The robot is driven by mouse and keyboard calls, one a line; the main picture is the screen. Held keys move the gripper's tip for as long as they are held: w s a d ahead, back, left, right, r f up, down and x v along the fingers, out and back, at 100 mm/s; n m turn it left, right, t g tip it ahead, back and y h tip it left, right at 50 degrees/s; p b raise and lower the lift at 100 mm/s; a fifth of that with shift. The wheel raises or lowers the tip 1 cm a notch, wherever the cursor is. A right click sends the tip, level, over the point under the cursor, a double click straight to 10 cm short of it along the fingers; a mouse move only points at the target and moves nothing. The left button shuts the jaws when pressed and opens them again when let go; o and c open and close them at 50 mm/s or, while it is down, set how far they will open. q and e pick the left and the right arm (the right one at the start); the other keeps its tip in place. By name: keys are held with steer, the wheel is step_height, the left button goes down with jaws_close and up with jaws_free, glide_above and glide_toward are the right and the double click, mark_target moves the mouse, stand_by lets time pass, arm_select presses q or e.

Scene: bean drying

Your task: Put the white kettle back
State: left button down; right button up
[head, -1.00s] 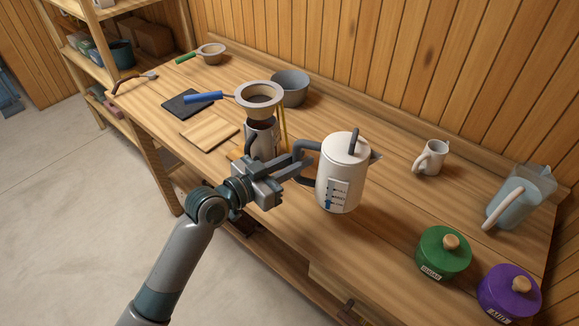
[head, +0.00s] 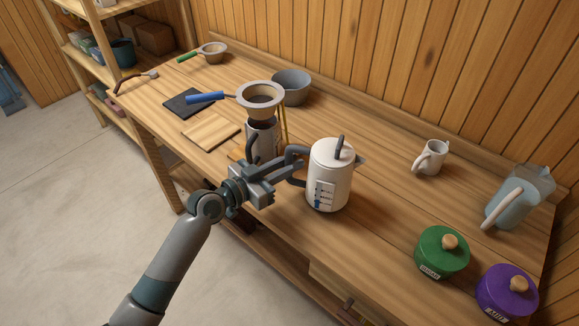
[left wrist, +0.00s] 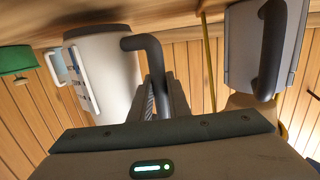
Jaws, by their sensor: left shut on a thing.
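The white kettle (head: 328,180) is at the middle of the wooden table in the head view, roughly upright, with a dark lid knob, a dark handle on its left side and a level marking on its front. My left gripper (head: 292,165) is shut on the handle. In the left wrist view the kettle (left wrist: 108,72) is at upper left, and its dark handle (left wrist: 155,50) runs down between the fingers. I cannot tell whether the kettle's base touches the table. My right gripper is not in view.
Close left of the kettle stands a metal pot (head: 262,135) under a blue-handled strainer (head: 260,98). A grey bowl (head: 291,88) is behind. A white mug (head: 431,157), a pitcher (head: 520,198), a green canister (head: 440,255) and a purple canister (head: 506,292) stand right. Table between kettle and mug is clear.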

arm_select(q)
steer(key=shift+f, duration=0.85)
steer(key=c, duration=1.7)
jaws_free()
steer(key=shift+o, duration=0.2)
